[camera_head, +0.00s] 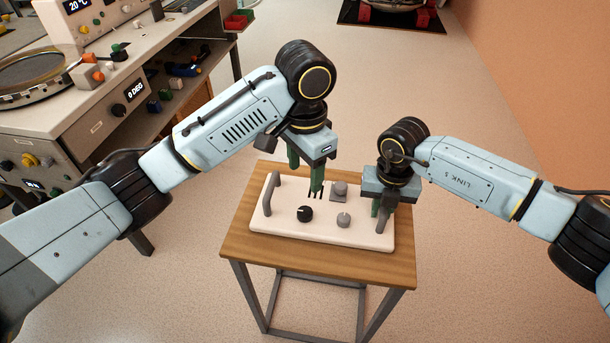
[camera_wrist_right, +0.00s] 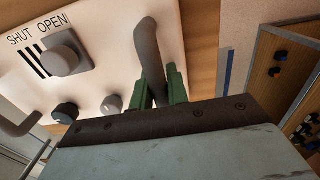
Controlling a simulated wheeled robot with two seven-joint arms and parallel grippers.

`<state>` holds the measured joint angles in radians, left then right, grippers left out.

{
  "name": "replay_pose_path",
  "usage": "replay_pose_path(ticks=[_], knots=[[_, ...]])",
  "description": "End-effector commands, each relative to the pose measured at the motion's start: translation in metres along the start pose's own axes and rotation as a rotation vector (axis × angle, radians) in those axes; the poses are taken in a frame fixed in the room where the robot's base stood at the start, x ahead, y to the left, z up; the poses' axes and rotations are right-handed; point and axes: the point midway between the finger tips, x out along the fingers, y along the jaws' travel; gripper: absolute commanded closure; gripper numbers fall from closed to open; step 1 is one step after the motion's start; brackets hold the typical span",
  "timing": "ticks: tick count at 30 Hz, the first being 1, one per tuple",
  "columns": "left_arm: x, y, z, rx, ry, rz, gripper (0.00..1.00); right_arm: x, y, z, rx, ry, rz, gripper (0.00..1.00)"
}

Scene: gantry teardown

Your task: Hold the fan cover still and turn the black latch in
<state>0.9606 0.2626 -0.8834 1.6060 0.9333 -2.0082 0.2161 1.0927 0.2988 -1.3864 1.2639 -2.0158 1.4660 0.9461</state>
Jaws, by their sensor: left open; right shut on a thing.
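The fan cover (camera_head: 275,222) is a pale panel lying on a small wooden-topped stand, with a grey handle at each end. The black latch (camera_head: 305,213) is a round knob with a light mark, on the cover's front left half; it also shows, dark, in the right wrist view (camera_wrist_right: 65,112). My left gripper (camera_head: 305,172) is open and empty above the cover's back part, behind the black latch and apart from it. My right gripper (camera_wrist_right: 160,90) is shut on the right grey handle (camera_wrist_right: 148,50); in the head view the arm partly hides that handle.
A grey round knob (camera_head: 344,219) and a grey squarish knob (camera_head: 339,189) sit on the cover to the right of the latch. SHUT and OPEN are printed by the squarish one. A bench with instruments (camera_head: 60,125) stands at left. The floor around the stand is clear.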

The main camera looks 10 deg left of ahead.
Motion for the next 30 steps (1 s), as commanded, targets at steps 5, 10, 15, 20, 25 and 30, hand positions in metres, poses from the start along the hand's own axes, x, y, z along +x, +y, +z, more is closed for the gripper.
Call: replay_pose_path(ticks=[5,10,15,20,25,30], knots=[[0.000,0.000,0.000,0.000,0.000,0.000,0.46,0.000,0.000,0.000,0.000,0.000,0.000,1.00],[0.000,0.000,0.000,0.000,0.000,0.000,0.46,0.000,0.000,0.000,0.000,0.000,0.001,1.00],[0.000,0.000,0.000,0.000,0.000,0.000,0.46,0.000,0.000,0.000,0.000,0.000,0.001,0.63],[0.000,0.000,0.000,0.000,0.000,0.000,0.46,0.000,0.000,0.000,0.000,0.000,0.000,0.58],[0.000,0.000,0.000,0.000,0.000,0.000,0.46,-0.002,0.000,0.000,0.000,-0.001,0.001,0.58],[0.000,0.000,0.000,0.000,0.000,0.000,0.46,-0.020,0.000,0.001,-0.001,-0.003,0.001,0.58]])
